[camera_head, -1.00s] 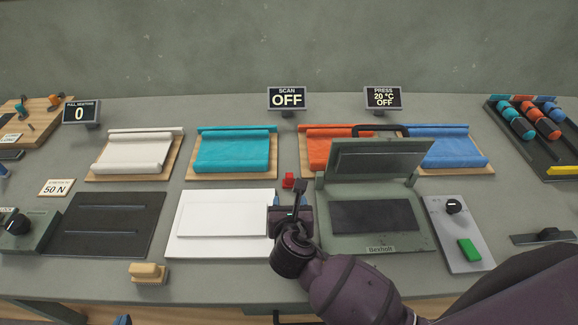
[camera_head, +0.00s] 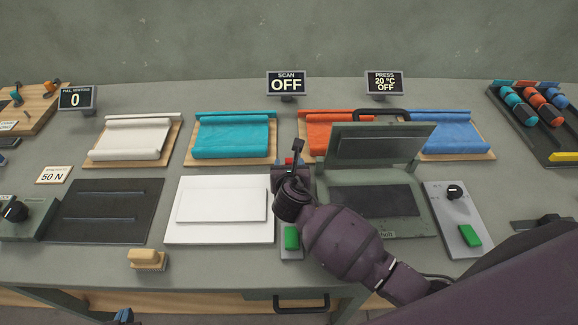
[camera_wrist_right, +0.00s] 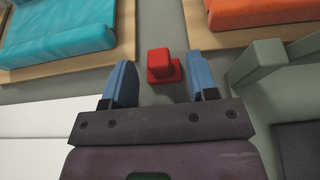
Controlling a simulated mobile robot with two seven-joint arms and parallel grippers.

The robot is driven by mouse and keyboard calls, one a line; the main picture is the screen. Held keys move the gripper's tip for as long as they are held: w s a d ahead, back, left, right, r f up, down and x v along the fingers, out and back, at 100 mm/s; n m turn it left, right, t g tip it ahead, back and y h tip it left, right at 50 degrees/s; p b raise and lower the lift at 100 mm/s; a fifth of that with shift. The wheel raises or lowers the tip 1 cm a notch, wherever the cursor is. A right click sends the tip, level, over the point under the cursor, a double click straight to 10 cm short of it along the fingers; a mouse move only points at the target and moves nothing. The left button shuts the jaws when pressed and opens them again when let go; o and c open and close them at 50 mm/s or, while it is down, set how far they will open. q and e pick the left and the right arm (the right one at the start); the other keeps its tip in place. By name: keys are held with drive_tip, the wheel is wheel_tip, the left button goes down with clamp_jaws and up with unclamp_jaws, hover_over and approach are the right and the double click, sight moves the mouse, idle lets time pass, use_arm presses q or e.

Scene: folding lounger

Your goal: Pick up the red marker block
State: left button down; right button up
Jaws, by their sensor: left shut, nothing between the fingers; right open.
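The red marker block (camera_wrist_right: 160,62) stands on the grey table on a small red base in the right wrist view. In the head view only a bit of the block (camera_head: 289,161) shows past my right gripper. My right gripper (camera_wrist_right: 162,80) is open, with its two blue fingers spread to either side of the block's line. The block appears just beyond or level with the fingertips, apart from both fingers. My left gripper (camera_head: 123,316) shows only as a small blue tip at the bottom edge of the head view; it is shut and empty.
The green press (camera_head: 375,225) with its raised lid stands right of my right gripper. A white pad (camera_head: 220,235) lies to the left. Teal (camera_head: 232,137) and orange (camera_head: 318,138) rolls on boards lie behind the block. A green button (camera_head: 291,238) is near my right wrist.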

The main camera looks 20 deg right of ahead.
drive_tip(key=shift+w+f, duration=0.15)
drive_tip(key=shift+w, duration=0.15)
clamp_jaws()
